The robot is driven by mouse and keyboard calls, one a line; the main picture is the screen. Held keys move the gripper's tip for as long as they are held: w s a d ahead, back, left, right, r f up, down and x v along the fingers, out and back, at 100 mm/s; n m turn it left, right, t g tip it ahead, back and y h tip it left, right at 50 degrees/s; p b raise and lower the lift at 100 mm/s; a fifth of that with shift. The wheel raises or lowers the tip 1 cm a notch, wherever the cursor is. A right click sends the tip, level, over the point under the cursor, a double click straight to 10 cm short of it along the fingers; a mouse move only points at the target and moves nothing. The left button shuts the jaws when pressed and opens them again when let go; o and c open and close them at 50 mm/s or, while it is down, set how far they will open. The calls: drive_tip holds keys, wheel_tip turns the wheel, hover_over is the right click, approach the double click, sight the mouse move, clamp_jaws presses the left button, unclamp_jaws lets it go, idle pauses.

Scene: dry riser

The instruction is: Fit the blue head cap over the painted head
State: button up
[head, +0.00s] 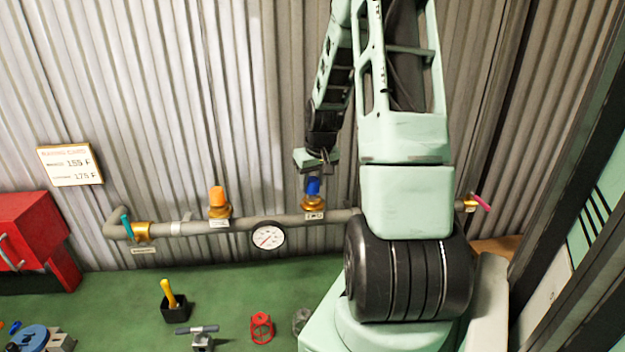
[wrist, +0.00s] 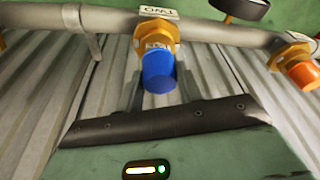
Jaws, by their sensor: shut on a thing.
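The blue head cap (head: 313,186) is upright between the fingers of my gripper (head: 316,170), which is shut on it. It is directly above a brass fitting (head: 313,204) on the wall pipe. In the wrist view the blue cap (wrist: 158,73) lines up with that brass fitting (wrist: 155,32), whose tag reads TWO. A narrow pale part shows between cap and brass. I cannot tell how far the cap sits over the head, as the cap hides its end. My gripper's fingers (wrist: 160,88) flank the cap.
The grey pipe (head: 290,219) runs along the corrugated wall. It carries an orange-capped fitting (head: 218,198), a gauge (head: 268,236), a teal lever (head: 126,224) and a pink lever (head: 480,202). A red cabinet (head: 35,220) stands left; several tools lie on the green surface below.

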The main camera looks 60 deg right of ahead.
drive_tip(key=shift+f, duration=0.35)
drive_tip(key=shift+f+b, duration=0.3)
drive_tip(key=shift+b, duration=0.15)
drive_tip(key=shift+c, duration=1)
drive_tip(key=o, duration=1.2)
drive_tip(key=shift+c, duration=0.2)
drive_tip(key=b+v, duration=0.4)
drive_tip(key=v, duration=1.3)
drive_tip(key=shift+r, duration=0.25)
drive_tip(key=shift+a, duration=0.1)
